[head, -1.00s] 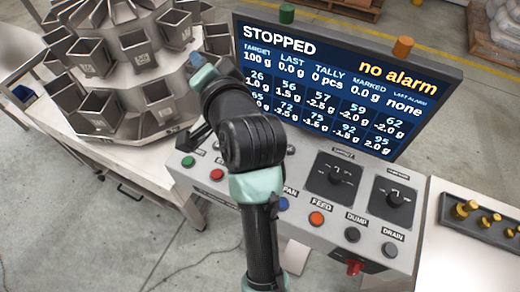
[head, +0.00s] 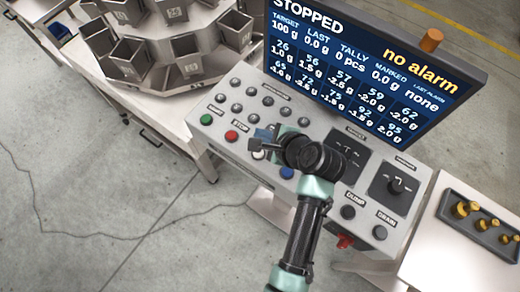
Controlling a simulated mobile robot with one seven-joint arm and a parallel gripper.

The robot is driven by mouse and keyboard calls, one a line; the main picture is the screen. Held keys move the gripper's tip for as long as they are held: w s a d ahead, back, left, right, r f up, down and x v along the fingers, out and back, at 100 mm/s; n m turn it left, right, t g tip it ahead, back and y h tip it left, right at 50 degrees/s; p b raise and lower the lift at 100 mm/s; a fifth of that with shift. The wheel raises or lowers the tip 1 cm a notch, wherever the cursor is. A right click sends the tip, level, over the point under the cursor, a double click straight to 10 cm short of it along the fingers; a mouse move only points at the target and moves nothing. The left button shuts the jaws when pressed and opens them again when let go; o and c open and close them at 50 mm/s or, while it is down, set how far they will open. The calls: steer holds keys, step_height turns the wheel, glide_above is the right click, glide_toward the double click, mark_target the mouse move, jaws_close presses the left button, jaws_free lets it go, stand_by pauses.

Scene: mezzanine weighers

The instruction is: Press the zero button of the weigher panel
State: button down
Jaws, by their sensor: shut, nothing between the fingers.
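The weigher panel (head: 225,151) is a sloped pale grey console below a screen. Along its front row are a green button (head: 206,119), a red button marked STOP (head: 231,135), a pale button (head: 258,153) and a blue button (head: 287,172). I cannot read a zero label; my arm and gripper hide part of this row and its labels. My gripper (head: 263,145) is shut and empty, low over the panel by the pale button. Whether it touches that button cannot be told.
The screen (head: 375,75) reads STOPPED and no alarm. Small dark buttons (head: 251,91) fill the panel's upper left. Dials (head: 395,190) and the dump (head: 348,212) and drain (head: 380,232) buttons are right. A tray of brass weights (head: 480,225) stands far right; weigher buckets (head: 187,55) are upper left.

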steer(key=shift+f, duration=0.1)
steer(key=b, duration=0.8)
glide_above(262, 156)
step_height(262, 156, down, 7)
steer(key=shift+r, duration=0.2)
steer(key=shift+f+b, duration=0.45)
steer(key=shift+f, duration=0.55)
steer(key=shift+f, duration=0.1)
stand_by(0.6)
steer(key=shift+f, duration=0.3)
steer(key=shift+f, duration=0.45)
stand_by(0.6)
steer(key=shift+r+p, duration=0.85)
steer(key=shift+p, duration=0.2)
